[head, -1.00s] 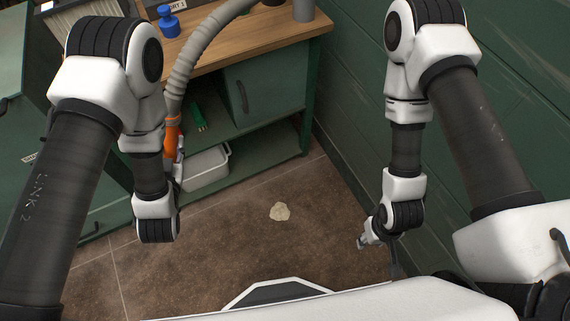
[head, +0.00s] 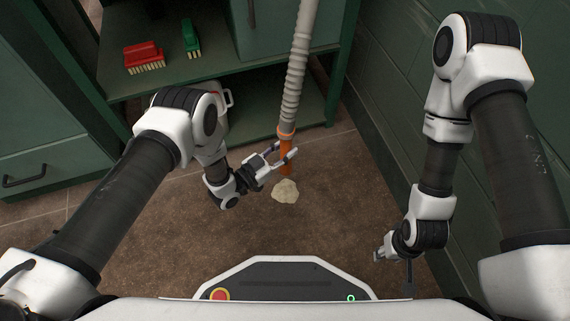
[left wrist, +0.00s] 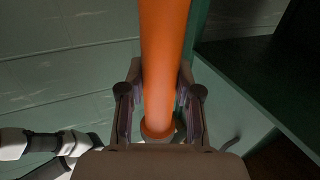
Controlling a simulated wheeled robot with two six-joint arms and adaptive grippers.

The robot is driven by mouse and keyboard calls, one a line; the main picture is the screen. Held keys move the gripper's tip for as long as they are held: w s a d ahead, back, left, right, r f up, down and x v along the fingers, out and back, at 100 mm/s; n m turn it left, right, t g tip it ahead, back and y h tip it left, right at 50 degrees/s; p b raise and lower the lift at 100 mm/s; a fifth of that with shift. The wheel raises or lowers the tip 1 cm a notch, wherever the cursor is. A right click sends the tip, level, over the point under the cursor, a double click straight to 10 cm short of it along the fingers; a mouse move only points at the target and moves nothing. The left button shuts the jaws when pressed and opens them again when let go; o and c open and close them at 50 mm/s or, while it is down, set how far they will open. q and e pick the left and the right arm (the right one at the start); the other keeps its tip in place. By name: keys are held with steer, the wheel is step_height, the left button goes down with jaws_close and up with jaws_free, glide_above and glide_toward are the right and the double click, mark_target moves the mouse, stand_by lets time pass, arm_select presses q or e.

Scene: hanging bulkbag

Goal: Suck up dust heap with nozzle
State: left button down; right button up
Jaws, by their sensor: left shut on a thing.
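The dust heap (head: 285,191) is a small pale pile on the brown floor in the head view. The orange nozzle (head: 287,167) hangs on the end of a ribbed grey hose (head: 296,75). My left gripper (head: 284,154) is shut on the nozzle, which also fills the middle of the left wrist view (left wrist: 164,60) between the two fingers. The nozzle's lower end shows at the far edge of the heap. Whether it touches the heap or is a little above it, I cannot tell. My right gripper (head: 383,252) is low at the right, away from the heap, its fingers small and unclear.
A green workbench (head: 225,80) with a lower shelf stands behind the nozzle. A red brush (head: 143,57) and a green brush (head: 190,38) lie on its shelf. A green plank wall (head: 400,130) closes the right side. The floor around the heap is clear.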

mark_target(285, 170)
arm_select(q)
step_height(285, 170, down, 12)
steer(key=b, duration=1.1)
steer(key=shift+f, duration=0.25)
steer(key=shift+r, duration=0.1)
